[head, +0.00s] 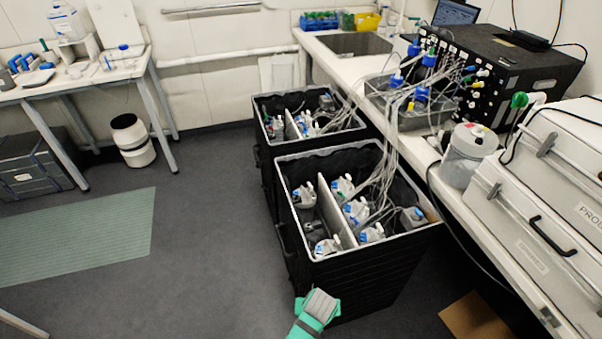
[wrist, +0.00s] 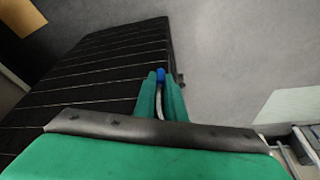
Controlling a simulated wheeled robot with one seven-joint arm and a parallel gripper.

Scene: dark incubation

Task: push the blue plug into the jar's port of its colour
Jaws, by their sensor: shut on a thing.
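My gripper (wrist: 160,92) shows in the wrist view with its two green fingers close together. They are shut on the blue plug (wrist: 161,73), whose blue end shows between the fingertips. A pale strip, perhaps its tube, runs back between the fingers. In the head view my green and grey gripper (head: 317,306) is at the bottom, in front of the near black crate; the plug cannot be made out there.
The near black crate (head: 283,193) holds several blue-capped bottles with tubes; another crate (head: 258,122) stands behind it. Tubes run up to a black instrument (head: 511,63) on the bench. Pale cases (head: 535,232) fill the bench's near end.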

